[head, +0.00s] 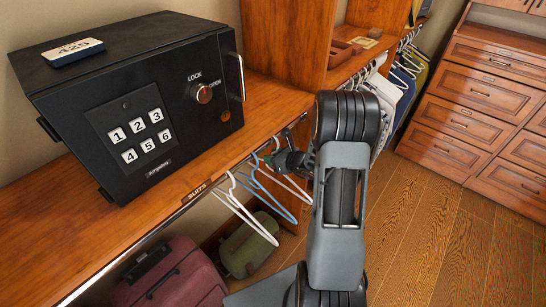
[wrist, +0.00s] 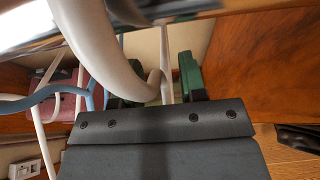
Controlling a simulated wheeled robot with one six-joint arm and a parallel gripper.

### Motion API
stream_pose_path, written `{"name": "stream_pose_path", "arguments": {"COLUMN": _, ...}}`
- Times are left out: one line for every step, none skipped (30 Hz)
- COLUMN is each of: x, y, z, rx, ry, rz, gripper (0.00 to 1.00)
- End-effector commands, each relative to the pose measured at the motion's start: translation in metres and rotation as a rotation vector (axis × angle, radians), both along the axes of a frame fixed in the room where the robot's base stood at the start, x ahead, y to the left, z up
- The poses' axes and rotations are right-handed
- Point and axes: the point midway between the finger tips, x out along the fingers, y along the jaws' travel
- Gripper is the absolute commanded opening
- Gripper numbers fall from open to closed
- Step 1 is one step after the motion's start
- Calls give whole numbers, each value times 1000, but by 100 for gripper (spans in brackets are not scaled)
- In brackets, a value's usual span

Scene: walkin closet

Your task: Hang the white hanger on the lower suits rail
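My gripper (head: 289,160) is at the front edge of the shelf, beside the rail marked SUITS (head: 198,191). A white hanger (head: 245,213), a blue hanger (head: 268,197) and another pale hanger (head: 292,184) hang from this rail. In the wrist view, my green fingertips (wrist: 163,75) stand apart. A thick white curved hook (wrist: 98,45) fills the foreground and partly hides the left finger. A thin white upright piece shows between the fingers, with gaps on both sides. Which hanger it belongs to I cannot tell. The blue hanger (wrist: 40,98) is left of the fingers.
A black safe (head: 140,105) stands on the wooden shelf (head: 60,230). Below are a maroon suitcase (head: 185,280) and a green bag (head: 248,248). Hanging clothes (head: 385,88) lie beyond my arm. Drawers (head: 480,95) stand right; the wooden floor (head: 440,230) is clear.

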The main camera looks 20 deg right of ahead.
Motion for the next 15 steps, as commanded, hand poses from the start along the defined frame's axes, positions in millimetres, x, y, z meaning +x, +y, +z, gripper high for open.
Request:
{"name": "stream_pose_path", "arguments": {"x": 0, "y": 0, "z": 0, "rx": 0, "ry": 0, "rz": 0, "gripper": 39}}
{"name": "stream_pose_path", "arguments": {"x": 0, "y": 0, "z": 0, "rx": 0, "ry": 0, "rz": 0, "gripper": 39}}
{"name": "stream_pose_path", "arguments": {"x": 0, "y": 0, "z": 0, "rx": 0, "ry": 0, "rz": 0, "gripper": 39}}
{"name": "stream_pose_path", "arguments": {"x": 0, "y": 0, "z": 0, "rx": 0, "ry": 0, "rz": 0, "gripper": 39}}
{"name": "stream_pose_path", "arguments": {"x": 0, "y": 0, "z": 0, "rx": 0, "ry": 0, "rz": 0, "gripper": 39}}
{"name": "stream_pose_path", "arguments": {"x": 0, "y": 0, "z": 0, "rx": 0, "ry": 0, "rz": 0, "gripper": 39}}
{"name": "stream_pose_path", "arguments": {"x": -1, "y": -1, "z": 0, "rx": 0, "ry": 0, "rz": 0, "gripper": 39}}
{"name": "stream_pose_path", "arguments": {"x": -2, "y": -1, "z": 1, "rx": 0, "ry": 0, "rz": -1, "gripper": 39}}
{"name": "stream_pose_path", "arguments": {"x": -4, "y": -2, "z": 2, "rx": 0, "ry": 0, "rz": -1, "gripper": 39}}
{"name": "stream_pose_path", "arguments": {"x": -6, "y": -4, "z": 3, "rx": -1, "ry": 0, "rz": -2, "gripper": 39}}
{"name": "stream_pose_path", "arguments": {"x": -9, "y": -5, "z": 4, "rx": -1, "ry": 0, "rz": -2, "gripper": 39}}
{"name": "stream_pose_path", "arguments": {"x": -13, "y": -7, "z": 6, "rx": -1, "ry": -1, "rz": -3, "gripper": 39}}
{"name": "stream_pose_path", "arguments": {"x": -18, "y": -9, "z": 8, "rx": -1, "ry": -2, "rz": -4, "gripper": 39}}
{"name": "stream_pose_path", "arguments": {"x": -22, "y": -11, "z": 10, "rx": -1, "ry": -2, "rz": -4, "gripper": 39}}
{"name": "stream_pose_path", "arguments": {"x": -29, "y": -15, "z": 14, "rx": 0, "ry": -2, "rz": -5, "gripper": 39}}
